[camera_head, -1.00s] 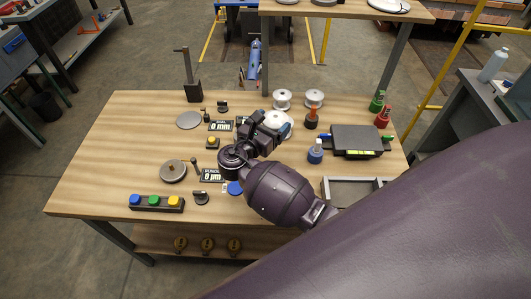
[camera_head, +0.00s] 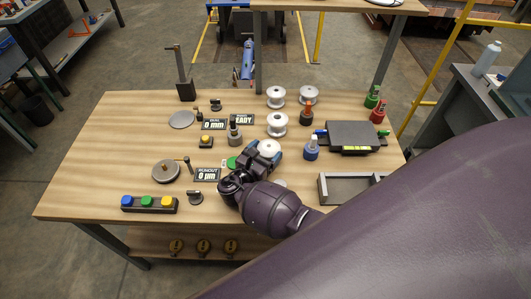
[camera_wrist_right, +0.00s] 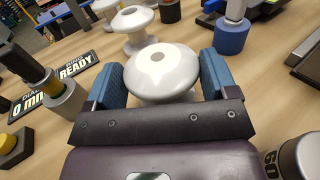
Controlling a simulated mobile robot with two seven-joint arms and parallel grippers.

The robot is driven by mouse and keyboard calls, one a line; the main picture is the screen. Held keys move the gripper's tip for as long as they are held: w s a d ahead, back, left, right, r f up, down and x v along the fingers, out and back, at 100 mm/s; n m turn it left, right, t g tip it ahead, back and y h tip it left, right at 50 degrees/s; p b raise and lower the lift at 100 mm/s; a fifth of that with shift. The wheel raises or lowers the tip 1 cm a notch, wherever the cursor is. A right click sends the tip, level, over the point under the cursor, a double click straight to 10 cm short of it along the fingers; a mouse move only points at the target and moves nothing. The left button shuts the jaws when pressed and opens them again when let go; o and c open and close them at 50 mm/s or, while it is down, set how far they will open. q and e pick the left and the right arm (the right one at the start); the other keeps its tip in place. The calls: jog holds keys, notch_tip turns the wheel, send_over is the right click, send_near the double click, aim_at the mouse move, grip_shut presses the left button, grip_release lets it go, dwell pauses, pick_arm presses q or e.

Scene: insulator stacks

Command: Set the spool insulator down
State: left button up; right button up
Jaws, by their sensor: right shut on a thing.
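My right gripper (camera_head: 263,155) is near the middle of the table, its blue fingers on either side of a white spool insulator (camera_head: 268,147). The right wrist view shows this spool insulator (camera_wrist_right: 163,72) upright between the blue finger pads, its round top with a grey centre hole facing up. My right gripper (camera_wrist_right: 162,85) is shut on it. The spool's lower part is hidden, so I cannot tell whether it touches the table. My left gripper is not in view.
A grey metal post (camera_head: 235,134) and the READY display (camera_head: 242,119) stand left of the gripper. A grey tray (camera_head: 324,190) is at front right.

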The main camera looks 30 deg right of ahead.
jog(key=shift+f, duration=0.1)
jog(key=o, duration=1.1)
jog(key=v, duration=1.2)
jog(key=shift+b, duration=0.4)
jog(key=shift+a, duration=0.1)
